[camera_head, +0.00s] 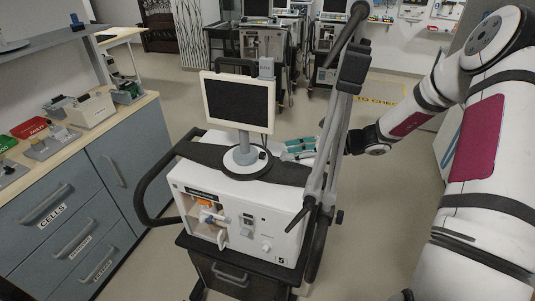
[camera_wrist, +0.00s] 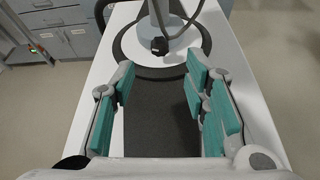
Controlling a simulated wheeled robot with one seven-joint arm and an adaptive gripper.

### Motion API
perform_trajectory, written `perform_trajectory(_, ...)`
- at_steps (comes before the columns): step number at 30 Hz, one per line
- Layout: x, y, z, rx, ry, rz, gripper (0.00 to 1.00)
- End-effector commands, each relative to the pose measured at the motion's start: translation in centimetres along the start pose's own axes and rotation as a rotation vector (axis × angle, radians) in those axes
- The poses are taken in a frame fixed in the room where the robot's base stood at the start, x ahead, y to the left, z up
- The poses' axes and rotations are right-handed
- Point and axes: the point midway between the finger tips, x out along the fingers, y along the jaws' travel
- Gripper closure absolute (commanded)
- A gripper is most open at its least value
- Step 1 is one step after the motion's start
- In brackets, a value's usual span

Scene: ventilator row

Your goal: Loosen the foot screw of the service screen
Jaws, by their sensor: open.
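The service screen (camera_head: 237,100) stands upright on top of a white ventilator (camera_head: 245,205), on a grey post with a round foot (camera_head: 246,159). In the wrist view the round foot (camera_wrist: 160,40) lies ahead of my fingertips, near the top of the picture. A black knob, which looks like the foot screw (camera_wrist: 160,46), sticks out at the base of the post on the side facing me. My gripper (camera_wrist: 164,85) is open and empty, with teal pads apart on either side of the knob's line. In the head view my gripper (camera_head: 300,149) is beside the foot, over the ventilator top.
A dark band (camera_wrist: 155,120) runs over the white top below my fingers. A cable curves beside the post. A grey jointed support arm (camera_head: 335,120) rises between the screen and my arm. A bench with drawers (camera_head: 75,200) stands left; more ventilators (camera_head: 265,45) stand behind.

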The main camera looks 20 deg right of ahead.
Motion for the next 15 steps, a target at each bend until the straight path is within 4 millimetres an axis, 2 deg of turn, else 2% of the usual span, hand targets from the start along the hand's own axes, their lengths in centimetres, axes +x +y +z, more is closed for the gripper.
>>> perform_trajectory(3, 2.5, 0.1, 0.0, 0.000, -0.002, 0.004, 0.58)
perform_trajectory(9, 6.0, 0.1, 0.0, -0.001, -0.001, 0.002, 0.58)
perform_trajectory(15, 8.0, 0.0, 0.0, 0.000, -0.001, 0.000, 0.58)
